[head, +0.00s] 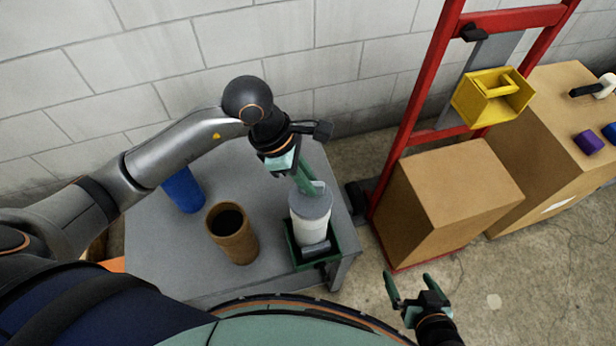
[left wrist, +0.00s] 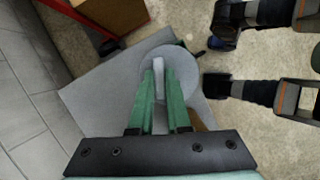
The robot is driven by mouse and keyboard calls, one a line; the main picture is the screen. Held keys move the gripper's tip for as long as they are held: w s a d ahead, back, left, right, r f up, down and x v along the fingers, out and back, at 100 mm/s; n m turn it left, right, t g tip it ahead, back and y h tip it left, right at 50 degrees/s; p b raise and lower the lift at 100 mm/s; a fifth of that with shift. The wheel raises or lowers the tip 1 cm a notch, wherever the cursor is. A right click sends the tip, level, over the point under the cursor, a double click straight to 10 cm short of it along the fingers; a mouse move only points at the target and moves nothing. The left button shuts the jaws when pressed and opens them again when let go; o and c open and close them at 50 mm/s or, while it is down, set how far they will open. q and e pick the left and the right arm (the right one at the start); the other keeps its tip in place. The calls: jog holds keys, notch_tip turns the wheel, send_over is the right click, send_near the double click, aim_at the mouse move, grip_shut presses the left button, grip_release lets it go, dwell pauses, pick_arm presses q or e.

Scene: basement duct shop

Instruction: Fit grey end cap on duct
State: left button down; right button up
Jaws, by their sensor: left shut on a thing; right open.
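The grey end cap (head: 312,204) is a round disc with an upright tab. It is at the top of the white duct (head: 309,231), and I cannot tell whether it is fully seated. The duct stands roughly upright in a green holder (head: 336,245) at the right side of the grey table. My left gripper (head: 309,183) comes down from above and is shut on the cap's tab. In the left wrist view the cap (left wrist: 185,82) lies beyond the green fingers and hides the duct. My right gripper (head: 412,294) is open and empty, right of the table.
A brown open tube (head: 234,242) and a blue cylinder (head: 184,190) stand on the grey table (head: 262,190), left of the duct. A red hand truck (head: 417,95) with a cardboard box (head: 440,200) and a yellow bin (head: 485,105) stands to the right. A block wall is behind.

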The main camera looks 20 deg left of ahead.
pick_arm(q)
jog(key=shift+f+b, duration=0.4)
jog(key=shift+f, duration=0.1)
jog(key=c, duration=1.2)
grip_release()
jog(key=shift+o, duration=0.2)
